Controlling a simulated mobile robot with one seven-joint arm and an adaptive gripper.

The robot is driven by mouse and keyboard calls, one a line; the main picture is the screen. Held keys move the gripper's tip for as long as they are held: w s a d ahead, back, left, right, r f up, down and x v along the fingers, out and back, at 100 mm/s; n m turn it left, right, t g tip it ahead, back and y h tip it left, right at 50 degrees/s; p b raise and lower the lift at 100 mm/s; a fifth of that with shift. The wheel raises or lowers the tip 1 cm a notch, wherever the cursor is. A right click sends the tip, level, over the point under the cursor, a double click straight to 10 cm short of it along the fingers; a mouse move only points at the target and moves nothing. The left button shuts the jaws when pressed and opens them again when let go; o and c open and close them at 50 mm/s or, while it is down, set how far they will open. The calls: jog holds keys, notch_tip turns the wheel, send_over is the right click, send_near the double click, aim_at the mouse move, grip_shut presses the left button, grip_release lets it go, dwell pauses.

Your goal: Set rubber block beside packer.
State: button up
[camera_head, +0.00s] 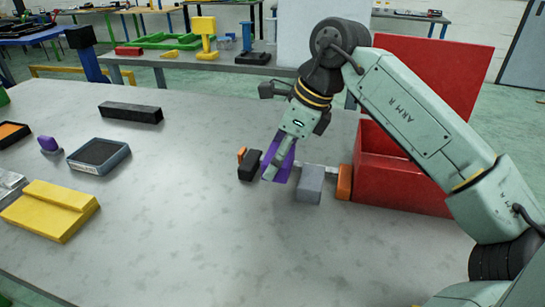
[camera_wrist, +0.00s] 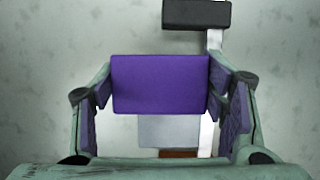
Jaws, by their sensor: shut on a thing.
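My gripper (camera_head: 279,163) is low over the middle of the grey table, to the left of the red box. It is shut on a purple block (camera_wrist: 160,84), which spans the gap between the fingers in the wrist view. A black block (camera_head: 249,165) is just left of my gripper and shows at the top of the wrist view (camera_wrist: 196,14). A grey block (camera_head: 310,183) is just right of my gripper, and it is partly hidden behind the purple block in the wrist view (camera_wrist: 168,131). Which of these is the rubber block or the packer carries no label.
An orange block (camera_head: 344,182) stands right of the grey one, by the open red box (camera_head: 400,184). A pale strip (camera_wrist: 205,135) runs past the blocks. A long black block (camera_head: 131,112), a dark-topped tray (camera_head: 99,157) and a yellow block (camera_head: 49,211) lie left. The table's front is clear.

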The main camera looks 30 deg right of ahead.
aim_at(273, 184)
jog(key=shift+w, duration=0.55)
jog(key=f+p, duration=0.1)
jog(key=w+f+p, duration=0.1)
jog(key=f, duration=0.1)
jog(key=shift+f, duration=0.35)
jog(key=shift+s+f+b, duration=0.25)
jog(key=shift+f+b, duration=0.45)
jog(key=shift+b, duration=0.25)
jog(key=o, duration=0.8)
jog(key=shift+a, duration=0.1)
jog(key=o, duration=0.4)
jog(key=shift+w+f, duration=0.15)
jog(key=shift+w, duration=0.05)
jog(key=shift+o, duration=0.3)
jog(key=shift+r, duration=0.25)
